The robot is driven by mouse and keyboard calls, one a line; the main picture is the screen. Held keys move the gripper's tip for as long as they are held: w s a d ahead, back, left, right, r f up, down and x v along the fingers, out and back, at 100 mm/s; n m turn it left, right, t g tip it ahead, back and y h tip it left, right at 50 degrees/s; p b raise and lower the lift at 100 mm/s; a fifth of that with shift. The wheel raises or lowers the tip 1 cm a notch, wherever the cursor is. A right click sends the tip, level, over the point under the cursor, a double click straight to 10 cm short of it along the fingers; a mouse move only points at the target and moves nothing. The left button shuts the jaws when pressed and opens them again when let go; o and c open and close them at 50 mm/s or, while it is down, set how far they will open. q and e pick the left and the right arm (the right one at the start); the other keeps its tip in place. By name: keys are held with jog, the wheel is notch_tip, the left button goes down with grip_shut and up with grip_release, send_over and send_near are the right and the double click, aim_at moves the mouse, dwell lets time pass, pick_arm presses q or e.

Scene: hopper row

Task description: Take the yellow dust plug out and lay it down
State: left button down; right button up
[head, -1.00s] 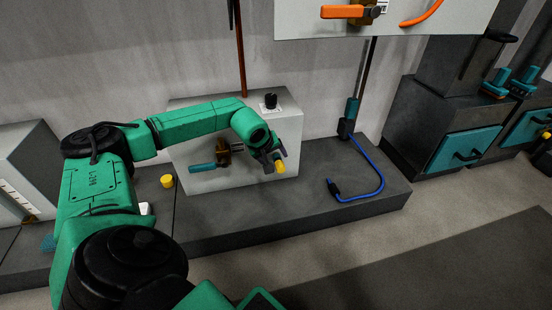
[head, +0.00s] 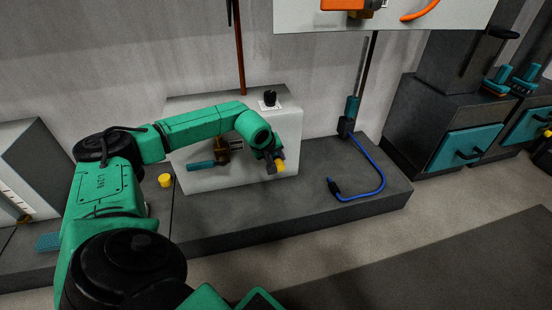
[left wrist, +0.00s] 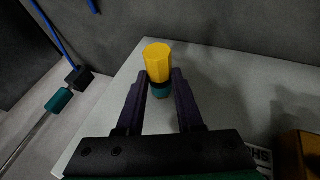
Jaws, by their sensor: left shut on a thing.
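The yellow dust plug (head: 280,166) shows at the lower right of the pale box's front in the head view. In the left wrist view the yellow plug (left wrist: 158,62) stands out just beyond my fingertips, with a dark ring and a teal part behind it, between the fingers. My left gripper (head: 270,164) is shut on it; it also shows in the left wrist view (left wrist: 160,84). I cannot tell whether the plug still sits in a socket or is clear of the box.
Another yellow piece (head: 165,180) lies left. A blue cable (head: 381,175) lies right; the bench front between is clear.

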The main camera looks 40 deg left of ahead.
aim_at(279, 166)
pick_arm(q)
jog(key=shift+s+d, duration=0.15)
jog(key=shift+d, duration=0.1)
jog(key=shift+s+d+p, duration=0.6)
jog(key=shift+s+d, duration=0.05)
jog(key=shift+d, duration=0.25)
jog(key=shift+s+d, duration=0.1)
jog(key=shift+s+d, duration=0.5)
jog(key=shift+d, duration=0.3)
